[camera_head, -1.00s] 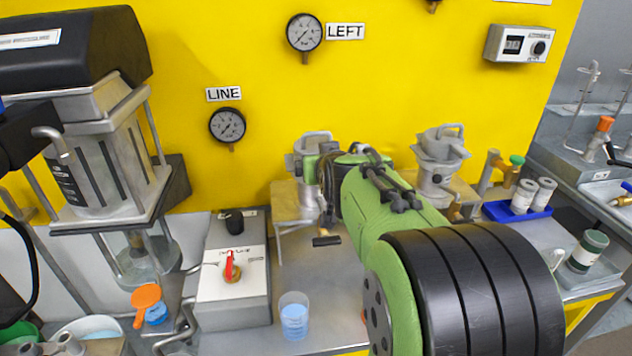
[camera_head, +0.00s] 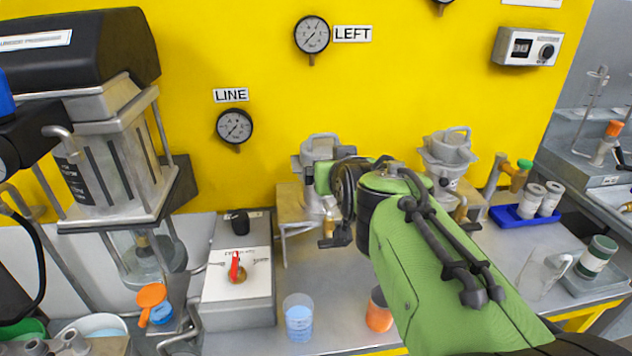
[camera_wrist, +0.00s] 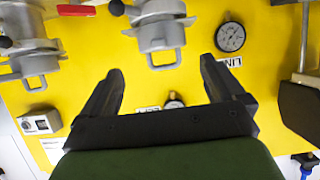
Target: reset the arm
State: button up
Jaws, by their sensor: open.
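My green arm reaches in from the lower right of the head view, over the steel bench. Yellow wall lies beyond the fingers, and the view is turned over.
A second pot (camera_head: 445,165) stands right of the wrist. A clear jug (camera_head: 545,272) is at the right. Gauges hang on the wall.

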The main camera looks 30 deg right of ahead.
dwell(0.3)
jog(key=s+a+f+n+g+y+p, duration=0.2)
jog(key=s+a+n+g+y+p, duration=0.3)
jog(key=s+a+p, duration=0.5)
jog(key=s+a+g, duration=0.1)
jog(key=s+a, duration=0.7)
jog(key=s, duration=0.1)
jog(key=shift+s+a+f+y, duration=0.15)
jog(key=shift+s+a+y, duration=0.05)
jog(key=shift+s+y, duration=0.2)
jog(key=shift+w, duration=0.1)
